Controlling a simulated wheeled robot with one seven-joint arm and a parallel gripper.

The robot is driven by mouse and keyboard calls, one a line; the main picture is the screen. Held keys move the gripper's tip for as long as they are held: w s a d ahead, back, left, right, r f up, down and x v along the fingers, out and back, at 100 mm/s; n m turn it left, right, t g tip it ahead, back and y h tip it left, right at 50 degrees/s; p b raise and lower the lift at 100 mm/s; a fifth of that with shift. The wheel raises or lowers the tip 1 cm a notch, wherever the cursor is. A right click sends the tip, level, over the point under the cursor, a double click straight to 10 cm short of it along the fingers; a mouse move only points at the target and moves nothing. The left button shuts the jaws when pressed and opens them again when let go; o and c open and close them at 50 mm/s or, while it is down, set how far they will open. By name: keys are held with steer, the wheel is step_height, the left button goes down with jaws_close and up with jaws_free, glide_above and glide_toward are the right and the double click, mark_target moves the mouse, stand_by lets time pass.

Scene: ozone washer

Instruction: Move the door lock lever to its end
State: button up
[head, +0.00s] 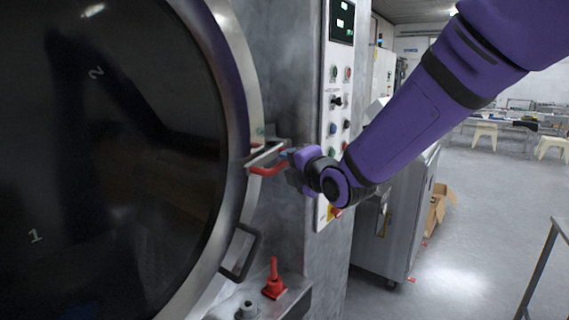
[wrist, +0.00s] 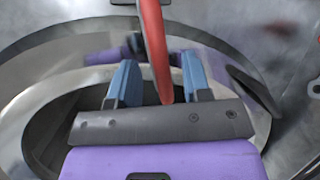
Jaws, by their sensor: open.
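The door lock lever (head: 268,169) is a red bar at the right rim of the large round door (head: 130,170). In the wrist view, a red lever (wrist: 154,40) runs down from the top edge between the blue fingers. My gripper (head: 287,159) is at the lever's right end in the head view. In the wrist view, my gripper (wrist: 160,68) is open, with a finger on each side of the lever and visible gaps. The lever's right end is partly hidden by my gripper in the head view.
A dark metal door handle (head: 240,252) sits below the lever. A second red lever (head: 273,280) stands upright on a ledge lower down. The control panel (head: 338,105) with buttons is behind my gripper. Open floor (head: 470,230) lies to the right.

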mark_target(287, 163)
steer(key=shift+x, duration=1.65)
jaws_close()
